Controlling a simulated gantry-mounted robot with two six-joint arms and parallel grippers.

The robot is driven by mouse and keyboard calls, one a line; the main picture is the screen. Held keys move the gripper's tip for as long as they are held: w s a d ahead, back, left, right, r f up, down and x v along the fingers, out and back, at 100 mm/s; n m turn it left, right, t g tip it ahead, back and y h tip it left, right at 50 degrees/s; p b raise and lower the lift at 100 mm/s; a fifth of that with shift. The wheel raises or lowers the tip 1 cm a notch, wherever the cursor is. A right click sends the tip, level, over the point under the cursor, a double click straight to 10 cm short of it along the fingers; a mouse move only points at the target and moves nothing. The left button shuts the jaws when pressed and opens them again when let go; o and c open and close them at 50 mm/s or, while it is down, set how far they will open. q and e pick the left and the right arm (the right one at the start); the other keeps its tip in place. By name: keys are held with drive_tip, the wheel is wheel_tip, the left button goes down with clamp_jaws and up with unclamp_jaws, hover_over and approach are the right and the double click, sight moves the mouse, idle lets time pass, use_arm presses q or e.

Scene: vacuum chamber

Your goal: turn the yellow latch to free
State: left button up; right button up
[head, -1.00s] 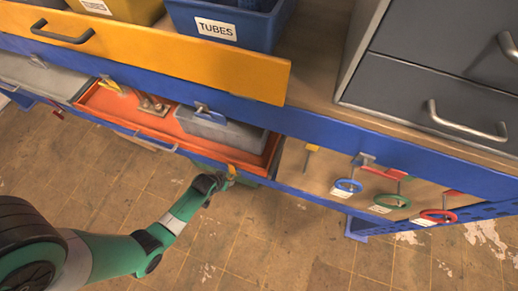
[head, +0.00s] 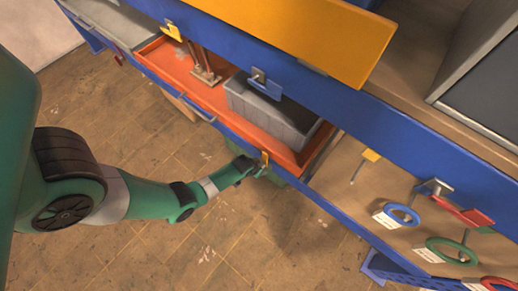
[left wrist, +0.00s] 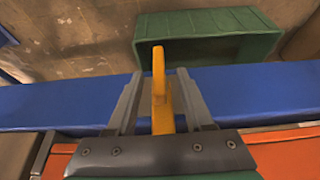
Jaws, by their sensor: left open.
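A yellow latch (head: 265,158) stands on the blue front rail (head: 210,108) of the orange drawer. In the left wrist view the yellow latch (left wrist: 160,92) stands upright between the fingers of my left gripper (left wrist: 160,74). The gripper is open, with a gap on each side of the latch. In the head view my left gripper (head: 257,167) is at the latch on the outer side of the rail; its fingers are small there. My right gripper is not in view.
The orange drawer (head: 170,68) holds a grey bin (head: 268,108). Blue (head: 401,215) and green (head: 452,251) rings lie at the right. A green bin (left wrist: 208,38) is beyond the rail.

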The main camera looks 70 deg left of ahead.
use_arm(q)
clamp_jaws()
idle(1.4)
